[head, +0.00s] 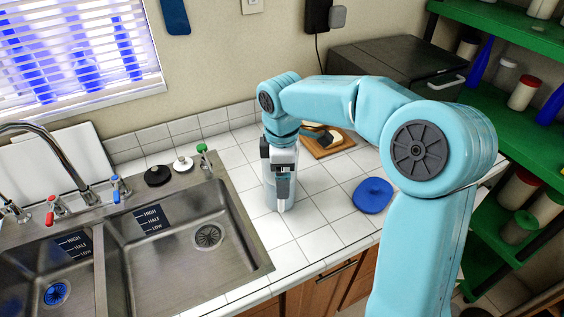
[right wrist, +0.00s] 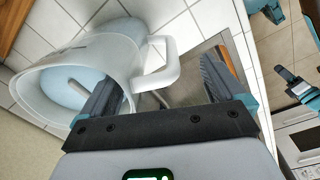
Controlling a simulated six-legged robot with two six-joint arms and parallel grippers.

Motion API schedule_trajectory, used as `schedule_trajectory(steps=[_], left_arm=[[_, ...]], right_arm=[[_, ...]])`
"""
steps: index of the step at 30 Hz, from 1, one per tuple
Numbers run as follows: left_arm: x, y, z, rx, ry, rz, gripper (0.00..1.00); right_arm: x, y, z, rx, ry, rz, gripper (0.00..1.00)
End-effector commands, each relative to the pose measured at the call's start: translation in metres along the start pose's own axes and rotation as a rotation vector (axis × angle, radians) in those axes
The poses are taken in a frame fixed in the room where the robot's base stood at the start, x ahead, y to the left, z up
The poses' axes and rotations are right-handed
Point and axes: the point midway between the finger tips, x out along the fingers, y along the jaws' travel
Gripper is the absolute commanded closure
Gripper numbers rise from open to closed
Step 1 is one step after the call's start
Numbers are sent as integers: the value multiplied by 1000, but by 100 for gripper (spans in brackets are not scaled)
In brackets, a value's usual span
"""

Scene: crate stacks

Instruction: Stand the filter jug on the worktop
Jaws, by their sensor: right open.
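The filter jug (right wrist: 60,85) is white and translucent, with a light blue inside and a loop handle (right wrist: 165,72). In the right wrist view it is seen from above, over white tiles. My right gripper (right wrist: 158,88) is open, with the handle showing between its two fingers; contact cannot be told. In the head view the jug (head: 271,190) appears upright on the tiled worktop (head: 320,205), right of the sink, partly hidden by my right gripper (head: 284,190). My left gripper is not seen in the head view.
A double steel sink (head: 165,250) lies to the left. A blue round thing (head: 372,195) lies on the worktop to the right. A wooden board (head: 325,148) is behind, before a dark box-shaped appliance (head: 400,68). Green shelves (head: 500,35) stand at the right.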

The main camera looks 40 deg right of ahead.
Motion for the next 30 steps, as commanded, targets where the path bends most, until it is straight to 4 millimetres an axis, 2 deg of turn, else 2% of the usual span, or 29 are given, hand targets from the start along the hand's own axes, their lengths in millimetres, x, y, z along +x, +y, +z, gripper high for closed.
schedule_trajectory(steps=[5, 15, 18, 24, 30], left_arm=[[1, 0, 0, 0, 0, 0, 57], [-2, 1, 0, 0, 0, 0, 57], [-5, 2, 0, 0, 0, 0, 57], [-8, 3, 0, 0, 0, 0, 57], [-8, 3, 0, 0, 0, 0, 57]], right_arm=[[-24, 1, -1, 0, 5, 7, 4], [-115, -1, 0, 0, 6, 9, 4], [-136, -1, 0, 0, 5, 8, 4], [-160, -1, 0, 0, 4, 7, 4], [-164, -2, 1, 0, 3, 6, 4]])
